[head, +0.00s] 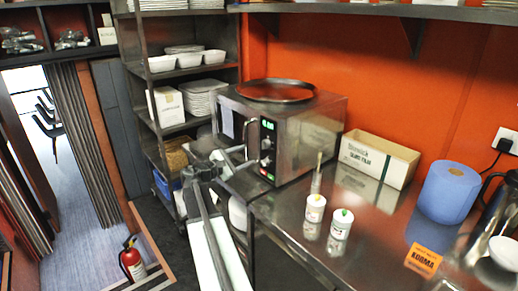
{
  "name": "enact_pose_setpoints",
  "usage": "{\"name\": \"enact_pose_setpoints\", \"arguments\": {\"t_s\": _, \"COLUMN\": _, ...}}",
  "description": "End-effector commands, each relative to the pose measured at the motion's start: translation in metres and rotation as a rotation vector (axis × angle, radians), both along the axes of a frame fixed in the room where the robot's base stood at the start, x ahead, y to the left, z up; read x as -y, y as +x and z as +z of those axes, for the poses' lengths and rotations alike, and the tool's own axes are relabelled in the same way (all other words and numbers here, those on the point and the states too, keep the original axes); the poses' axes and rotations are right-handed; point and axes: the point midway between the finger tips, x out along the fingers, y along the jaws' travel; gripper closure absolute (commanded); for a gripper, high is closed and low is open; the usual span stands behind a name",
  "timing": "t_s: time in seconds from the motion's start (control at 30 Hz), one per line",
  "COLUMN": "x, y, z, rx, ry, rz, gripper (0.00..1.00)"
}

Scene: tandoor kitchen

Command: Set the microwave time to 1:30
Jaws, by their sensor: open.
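The steel microwave (311,133) stands on the metal counter with its front facing left. Its black control panel (268,150) has a small green lit display (268,124) at the top; its digits are too small to read surely. Below the display are two round pale dials (266,143) and a small red light near the bottom. My gripper (246,152) is open in front of the microwave's front, just left of the control panel in the picture. I cannot tell whether it touches the microwave. It holds nothing that I can see.
A round dark tray (276,90) lies on the microwave. Two white tubs (340,224) stand on the counter (375,215), near a cardboard box (378,159) and a blue roll (448,191). A steel shelf rack (142,101) stands behind left. A fire extinguisher (132,261) is on the floor.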

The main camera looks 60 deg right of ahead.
Motion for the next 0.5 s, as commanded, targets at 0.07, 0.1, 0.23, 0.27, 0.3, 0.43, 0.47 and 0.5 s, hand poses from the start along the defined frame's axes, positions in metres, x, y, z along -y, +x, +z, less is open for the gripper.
{"name": "enact_pose_setpoints", "arguments": {"t_s": 0.07, "x": 0.013, "y": -0.006, "z": 0.011, "rx": -0.060, "ry": -0.035, "rz": -0.007, "gripper": 0.44}}
{"name": "enact_pose_setpoints", "arguments": {"t_s": 0.1, "x": 0.015, "y": -0.007, "z": 0.014, "rx": -0.076, "ry": -0.042, "rz": -0.008, "gripper": 0.44}}
{"name": "enact_pose_setpoints", "arguments": {"t_s": 0.23, "x": 0.019, "y": -0.009, "z": 0.015, "rx": -0.080, "ry": -0.045, "rz": -0.007, "gripper": 0.44}}
{"name": "enact_pose_setpoints", "arguments": {"t_s": 0.27, "x": 0.021, "y": -0.009, "z": 0.015, "rx": -0.080, "ry": -0.045, "rz": -0.008, "gripper": 0.44}}
{"name": "enact_pose_setpoints", "arguments": {"t_s": 0.3, "x": 0.027, "y": -0.010, "z": 0.015, "rx": -0.079, "ry": -0.044, "rz": -0.009, "gripper": 0.44}}
{"name": "enact_pose_setpoints", "arguments": {"t_s": 0.43, "x": 0.051, "y": -0.016, "z": 0.014, "rx": -0.078, "ry": -0.044, "rz": -0.010, "gripper": 0.44}}
{"name": "enact_pose_setpoints", "arguments": {"t_s": 0.47, "x": 0.056, "y": -0.017, "z": 0.014, "rx": -0.077, "ry": -0.043, "rz": -0.009, "gripper": 0.44}}
{"name": "enact_pose_setpoints", "arguments": {"t_s": 0.5, "x": 0.063, "y": -0.019, "z": 0.014, "rx": -0.077, "ry": -0.043, "rz": -0.009, "gripper": 0.44}}
